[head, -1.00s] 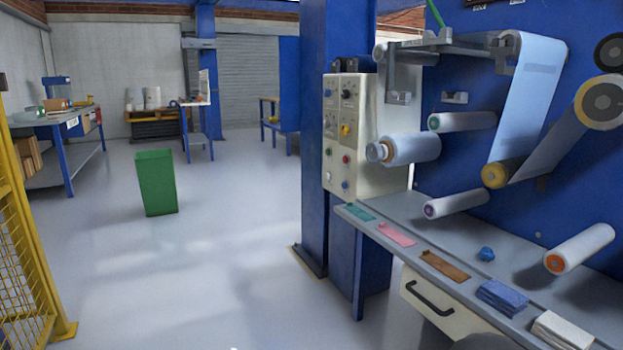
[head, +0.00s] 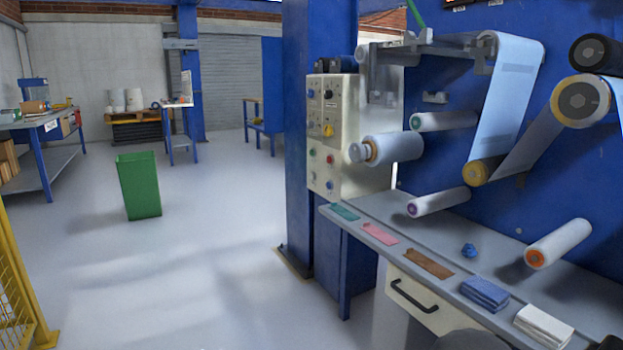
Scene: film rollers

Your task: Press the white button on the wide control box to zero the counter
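A cream control box (head: 347,135) is mounted beside the blue column, left of the film rollers. Its front carries several small knobs and buttons, among them a yellow one (head: 328,130), a red one (head: 330,159) and a blue one (head: 329,186). A small pale spot low on the left of the front may be a white button, but it is too small to tell. I cannot make out a counter. My gripper is not in view.
A blue column (head: 300,120) stands left of the box. A green bin (head: 139,186) and yellow fence (head: 22,290) stand left. Floor between is clear.

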